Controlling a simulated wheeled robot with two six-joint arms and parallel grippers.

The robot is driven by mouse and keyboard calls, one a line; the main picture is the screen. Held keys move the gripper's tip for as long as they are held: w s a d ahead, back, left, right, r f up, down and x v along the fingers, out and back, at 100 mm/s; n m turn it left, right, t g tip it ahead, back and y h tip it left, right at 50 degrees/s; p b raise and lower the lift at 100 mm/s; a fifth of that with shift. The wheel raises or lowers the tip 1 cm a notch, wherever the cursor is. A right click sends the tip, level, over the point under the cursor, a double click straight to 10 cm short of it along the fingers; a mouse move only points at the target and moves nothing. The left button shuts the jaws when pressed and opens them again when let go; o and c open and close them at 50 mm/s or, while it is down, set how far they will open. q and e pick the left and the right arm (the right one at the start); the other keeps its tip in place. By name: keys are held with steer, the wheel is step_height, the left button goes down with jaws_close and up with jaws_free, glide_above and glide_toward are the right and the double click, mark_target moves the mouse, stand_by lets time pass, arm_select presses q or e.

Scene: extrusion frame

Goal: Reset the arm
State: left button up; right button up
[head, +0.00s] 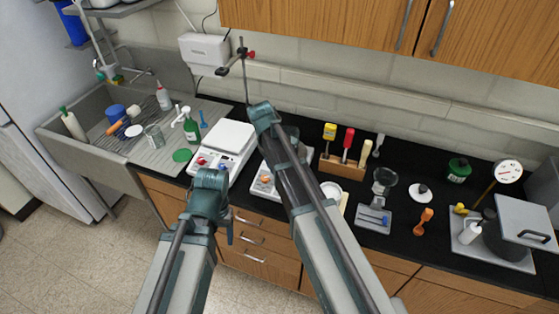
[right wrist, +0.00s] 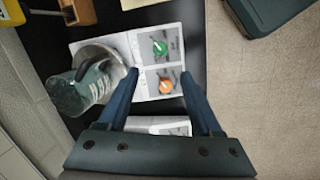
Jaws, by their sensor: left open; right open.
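My left arm comes in at the lower middle of the head view; its gripper (head: 228,229) points down in front of the drawers, with a blue finger showing. It holds nothing that I can see. My right arm reaches up over the counter, and its gripper is hidden behind the arm there. In the right wrist view my right gripper (right wrist: 160,76) is open and empty, its fingers spread above a white hot plate with a green knob (right wrist: 160,48) and an orange knob (right wrist: 165,86). I cannot tell whether the fingers touch it.
A white balance (head: 224,137) stands left of my right arm. The sink (head: 80,150) is at the left. A wooden rack (head: 342,166) and several tools stand on the black counter at the right.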

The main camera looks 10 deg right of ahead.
steer(key=shift+r, duration=0.1)
stand_by(0.4)
steer(key=s+a+f+m+b, duration=0.1)
steer(key=s+a+f+b, duration=0.2)
steer(key=s+f+b, duration=0.2)
steer(key=s+a+f+m+y+b, duration=0.1)
steer(key=s+a+f+m+b, duration=0.1)
steer(key=s+f+b, duration=0.4)
steer(key=s+a+f+m+b, duration=0.1)
steer(key=s+a+f+b, duration=0.4)
steer(key=s, duration=0.7)
steer(key=shift+s+f+g, duration=0.25)
steer(key=shift+f+g, duration=0.15)
